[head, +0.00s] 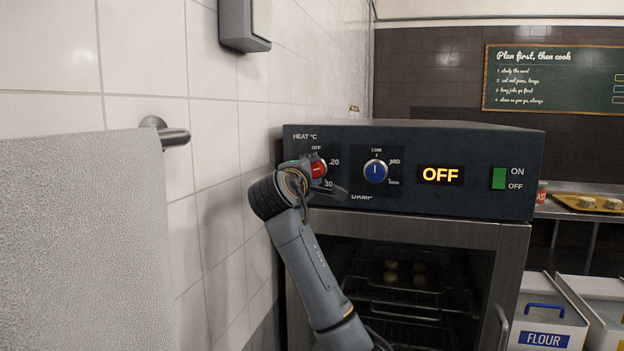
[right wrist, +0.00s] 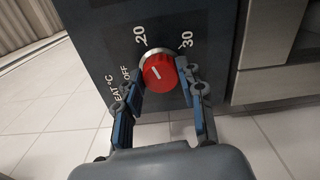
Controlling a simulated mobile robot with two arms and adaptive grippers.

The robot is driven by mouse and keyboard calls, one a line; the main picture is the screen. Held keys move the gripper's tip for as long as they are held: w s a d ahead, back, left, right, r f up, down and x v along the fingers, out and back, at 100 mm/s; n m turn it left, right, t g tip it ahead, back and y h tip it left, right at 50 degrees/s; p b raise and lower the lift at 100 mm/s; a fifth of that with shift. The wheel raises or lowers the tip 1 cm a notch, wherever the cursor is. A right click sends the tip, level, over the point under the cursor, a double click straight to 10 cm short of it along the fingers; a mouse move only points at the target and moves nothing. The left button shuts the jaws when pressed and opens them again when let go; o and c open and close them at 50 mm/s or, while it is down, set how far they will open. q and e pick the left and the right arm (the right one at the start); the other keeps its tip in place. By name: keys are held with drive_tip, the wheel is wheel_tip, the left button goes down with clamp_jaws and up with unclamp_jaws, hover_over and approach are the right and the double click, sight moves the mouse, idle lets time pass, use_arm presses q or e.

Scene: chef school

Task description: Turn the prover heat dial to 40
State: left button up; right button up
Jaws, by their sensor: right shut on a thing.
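The red heat dial (head: 318,170) is at the left end of the prover's control panel (head: 440,150), under the label HEAT °C. My right gripper (head: 322,177) is at the dial and partly covers it and its scale. In the right wrist view, the gripper's two fingers (right wrist: 163,88) are shut on the sides of the red dial (right wrist: 157,72). The marks OFF, 20 and 30 show around it; a 40 mark is not visible. The dial's short white line is slanted, and I cannot tell which mark it points to. My left gripper is not in view.
A blue damp dial (head: 375,171) is close to the right of my gripper. Further right are a display (head: 440,175) reading OFF and a green switch (head: 498,178). The glass door (head: 400,280) is below. A tiled wall and a hanging towel (head: 85,240) are left.

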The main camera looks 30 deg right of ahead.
drive_tip(key=m+b, duration=0.1)
drive_tip(key=m, duration=0.2)
drive_tip(key=shift+f, duration=0.2)
drive_tip(key=shift+w+a+f+m+b, duration=0.1)
drive_tip(key=shift+m+b, duration=0.8)
drive_tip(key=shift+m, duration=3.2)
drive_tip(key=shift+w+a+f+m+b, duration=0.1)
drive_tip(key=shift+m+b, duration=0.85)
drive_tip(key=shift+m, duration=3.15)
drive_tip(key=shift+w+m+b, duration=0.1)
drive_tip(key=shift+m+b, duration=0.8)
drive_tip(key=shift+m, duration=3.2)
